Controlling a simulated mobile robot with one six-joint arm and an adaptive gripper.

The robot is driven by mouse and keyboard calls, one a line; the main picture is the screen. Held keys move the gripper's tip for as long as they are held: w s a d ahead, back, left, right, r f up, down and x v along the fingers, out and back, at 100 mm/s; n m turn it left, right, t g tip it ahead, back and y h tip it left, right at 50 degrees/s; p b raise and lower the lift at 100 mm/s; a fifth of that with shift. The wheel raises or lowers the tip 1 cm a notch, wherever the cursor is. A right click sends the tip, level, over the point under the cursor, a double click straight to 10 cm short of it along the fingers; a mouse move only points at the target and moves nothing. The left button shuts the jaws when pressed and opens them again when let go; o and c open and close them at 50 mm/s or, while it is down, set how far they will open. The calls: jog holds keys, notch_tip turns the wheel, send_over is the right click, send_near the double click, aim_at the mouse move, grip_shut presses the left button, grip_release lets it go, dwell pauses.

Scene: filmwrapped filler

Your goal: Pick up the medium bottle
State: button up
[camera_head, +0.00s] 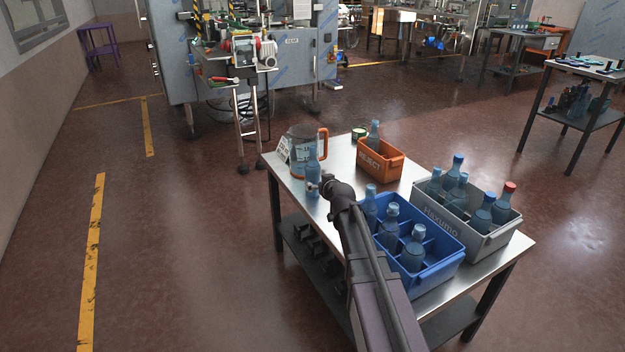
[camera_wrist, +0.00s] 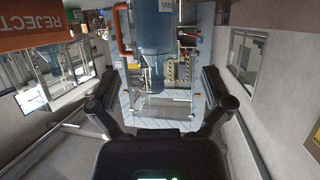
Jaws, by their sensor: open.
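A blue translucent bottle (camera_head: 313,158) stands on the steel table at its far left part, just beyond my gripper (camera_head: 319,187). In the wrist view this bottle (camera_wrist: 151,38) appears upside down, neck downward, ahead of and between the spread fingers of my gripper (camera_wrist: 158,93). The gripper is open with nothing held, and the bottle seems apart from the fingers. Other blue bottles stand in the blue crate (camera_head: 446,270) and the grey crate (camera_head: 497,243), one with a red cap. One more bottle (camera_head: 375,130) stands in the orange REJECT bin (camera_head: 388,169).
A clear jug with an orange handle (camera_head: 323,142) stands close behind the bottle, beside a small white sign (camera_head: 283,149). A small green-topped can (camera_head: 358,134) is near the REJECT bin. Machines stand beyond.

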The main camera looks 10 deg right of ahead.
aim_at(315, 178)
jog(key=shift+d, duration=0.2)
jog(key=b+x, duration=0.3)
jog(key=x, duration=0.5)
jog(key=shift+w+d+f, duration=0.1)
jog(key=shift+w+f, duration=0.1)
jog(key=shift+w, duration=0.1)
jog(key=shift+d+b+x, duration=0.15)
jog(key=shift+b+x, duration=0.5)
jog(key=shift+x, duration=0.65)
jog(key=shift+d+b+x, duration=0.15)
jog(key=shift+b+x, duration=0.45)
jog(key=shift+x, duration=0.7)
jog(key=shift+a, duration=0.15)
